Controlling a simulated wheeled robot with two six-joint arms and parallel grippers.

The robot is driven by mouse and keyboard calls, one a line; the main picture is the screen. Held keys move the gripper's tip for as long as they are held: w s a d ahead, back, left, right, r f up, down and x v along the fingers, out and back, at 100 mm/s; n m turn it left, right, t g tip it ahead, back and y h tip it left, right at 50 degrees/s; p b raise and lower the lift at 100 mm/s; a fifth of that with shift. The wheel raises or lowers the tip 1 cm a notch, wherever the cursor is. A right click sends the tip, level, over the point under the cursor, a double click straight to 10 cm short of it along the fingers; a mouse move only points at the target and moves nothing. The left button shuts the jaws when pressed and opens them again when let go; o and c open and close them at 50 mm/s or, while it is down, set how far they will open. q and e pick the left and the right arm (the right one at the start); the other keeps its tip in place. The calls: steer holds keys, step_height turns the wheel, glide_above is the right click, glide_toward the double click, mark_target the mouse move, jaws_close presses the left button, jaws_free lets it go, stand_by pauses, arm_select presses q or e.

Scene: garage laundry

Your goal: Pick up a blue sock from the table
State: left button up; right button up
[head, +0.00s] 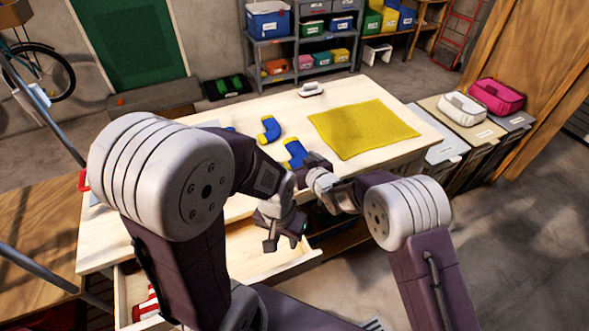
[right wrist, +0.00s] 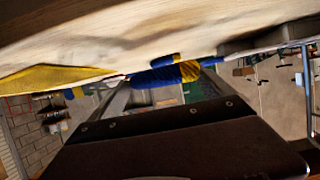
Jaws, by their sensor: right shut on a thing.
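A blue sock with yellow ends (head: 294,152) is at the front part of the wooden table (head: 227,208), left of the yellow cloth. My right gripper (head: 308,165) is at this sock and shut on it; the arm partly hides the grip. In the right wrist view, the blue sock (right wrist: 152,79) lies between the two fingers (right wrist: 165,88), close to the tabletop. A second blue and yellow sock (head: 269,130) lies farther back on the table. My left gripper (head: 279,241) hangs over the open drawer, apart from the socks; its finger opening is unclear.
A yellow cloth (head: 362,128) lies flat on the table's right half. A white brush-like object (head: 311,89) is at the back edge. The open drawer (head: 258,251) holds a red-and-white striped item (head: 146,303). Lidded bins (head: 468,127) stand to the right.

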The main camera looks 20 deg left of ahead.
steer(key=w+d+r, duration=0.1)
steer(key=d+r, duration=0.5)
steer(key=d, duration=0.4)
steer(key=shift+w+d+p, duration=0.3)
steer(key=shift+w+d, duration=0.05)
steer(key=shift+w, duration=0.05)
